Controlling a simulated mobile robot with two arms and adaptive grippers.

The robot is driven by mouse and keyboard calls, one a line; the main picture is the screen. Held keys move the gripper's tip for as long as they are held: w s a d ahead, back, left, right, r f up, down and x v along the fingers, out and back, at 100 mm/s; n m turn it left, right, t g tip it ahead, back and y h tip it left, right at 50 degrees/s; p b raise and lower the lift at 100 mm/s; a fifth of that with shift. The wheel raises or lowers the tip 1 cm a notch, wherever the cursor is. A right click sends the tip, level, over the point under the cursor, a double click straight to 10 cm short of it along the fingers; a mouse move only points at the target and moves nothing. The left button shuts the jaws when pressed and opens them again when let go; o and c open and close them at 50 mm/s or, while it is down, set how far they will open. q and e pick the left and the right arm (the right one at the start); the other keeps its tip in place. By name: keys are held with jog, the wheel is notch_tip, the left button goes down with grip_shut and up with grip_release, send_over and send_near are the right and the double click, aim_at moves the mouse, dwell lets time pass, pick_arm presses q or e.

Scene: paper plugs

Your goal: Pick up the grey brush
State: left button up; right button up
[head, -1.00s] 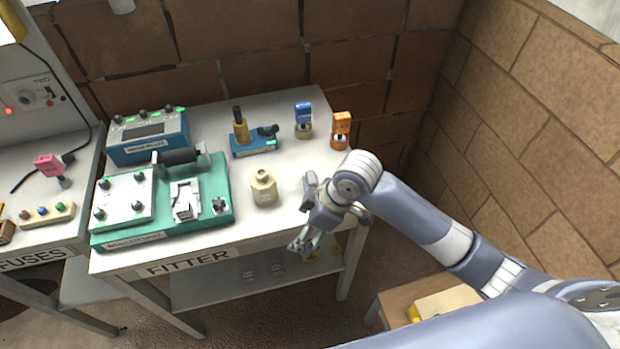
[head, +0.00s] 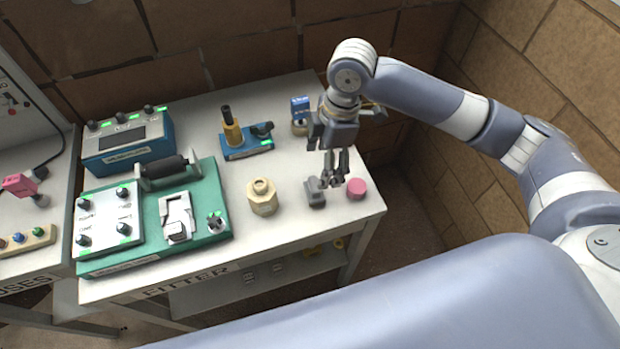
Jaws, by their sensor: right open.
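A small grey block-shaped thing, which I take for the grey brush (head: 315,192), sits on the table near its right front edge. My right gripper (head: 336,180) points down with its fingers apart, just behind and to the right of the grey brush. Nothing shows between the fingers, and whether a fingertip touches the brush I cannot tell. My left gripper is out of view.
A pink disc (head: 356,189) lies close on the right. A blue tester (head: 299,115) and a blue stand (head: 248,145) are behind. A green machine (head: 205,235) fills the table's left.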

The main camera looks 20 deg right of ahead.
aim_at(316, 183)
jog(key=shift+s+a+f, duration=0.15)
jog(key=shift+s+f, duration=0.25)
jog(key=shift+f, duration=0.2)
jog(key=shift+s+a+f, duration=0.1)
jog(key=shift+s+f, duration=0.25)
jog(key=shift+f, duration=0.2)
jog(key=shift+w+a+f+p, duration=0.1)
jog(key=shift+a+f+p, duration=0.1)
jog(key=shift+f, duration=0.35)
jog(key=shift+a+f+p, duration=0.1)
jog(key=shift+f+p, duration=0.1)
jog(key=shift+f, duration=0.3)
jog(key=shift+a+f+p, duration=0.3)
jog(key=shift+f+p, duration=0.05)
jog(key=shift+f, duration=0.25)
jog(key=shift+a+f+p, duration=0.25)
jog(key=shift+f+p, duration=0.05)
jog(key=shift+f, duration=0.25)
jog(key=shift+a+f, duration=0.1)
jog(key=shift+f, duration=1.05)
jog(key=c, duration=1.2)
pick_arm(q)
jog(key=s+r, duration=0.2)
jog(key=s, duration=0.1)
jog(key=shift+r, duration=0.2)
pick_arm(e)
jog(key=shift+o, duration=0.2)
jog(key=shift+w, duration=0.1)
